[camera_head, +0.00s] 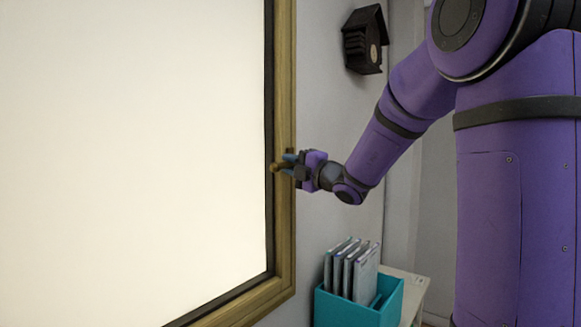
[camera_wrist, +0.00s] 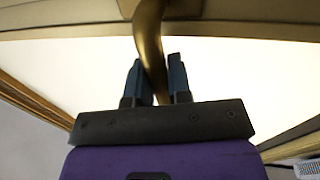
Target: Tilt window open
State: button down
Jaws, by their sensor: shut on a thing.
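A large window with a wooden frame (camera_head: 285,235) and a bright white pane (camera_head: 130,150) fills the left of the head view. Its brass-coloured handle (camera_head: 274,168) sits on the right side of the frame. In the wrist view the handle (camera_wrist: 150,45) is a curved bar that runs down between the two dark blue fingers. My gripper (camera_head: 288,163) is at the handle, shut on it; it also shows in the wrist view (camera_wrist: 157,78). In the head view the fingers hide part of the handle. I cannot tell whether the window sash stands apart from its frame.
A dark birdhouse-shaped box (camera_head: 364,40) hangs on the grey wall above my forearm. A teal holder (camera_head: 345,308) with several upright folders (camera_head: 350,268) stands on a pale cabinet (camera_head: 415,290) below. The space between my wrist and the holder is clear.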

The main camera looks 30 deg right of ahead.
aim_at(293, 165)
dwell(0.5)
jog(key=v, duration=0.6)
jog(key=shift+s+f, duration=0.2)
jog(key=shift+s, duration=0.1)
jog(key=c, duration=1.1)
grip_release()
jog(key=shift+w, duration=0.15)
jog(key=v, duration=1.1)
jog(key=shift+w+a+f, duration=0.1)
jog(key=shift+a, duration=0.05)
